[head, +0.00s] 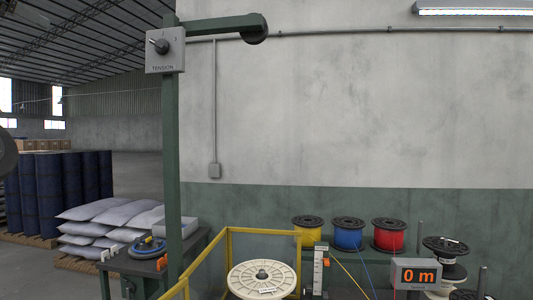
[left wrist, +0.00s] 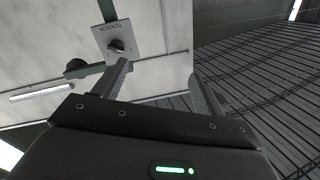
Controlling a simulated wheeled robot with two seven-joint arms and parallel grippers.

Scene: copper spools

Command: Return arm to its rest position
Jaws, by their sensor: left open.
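My left gripper (left wrist: 160,82) shows in the left wrist view with its two dark fingers spread apart and nothing between them. Past the tip of its left finger, the grey TENSION box (left wrist: 112,36) with a black knob appears upside down; no contact shows. In the head view this TENSION box (head: 165,51) is fixed high on a green post, its knob pointer turned toward the left. Only dark rounded parts, probably of my left arm, show at the left edge of the head view; the fingers cannot be made out there. My right gripper is not seen.
The green post (head: 170,150) carries an arm reaching right along the wall. Yellow, blue (head: 347,234) and red (head: 388,235) spools stand at the back. A pale reel (head: 262,279) sits inside a yellow guard frame (head: 265,230). The display (head: 417,274) reads 0 m. A dark bench (head: 140,265) stands left.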

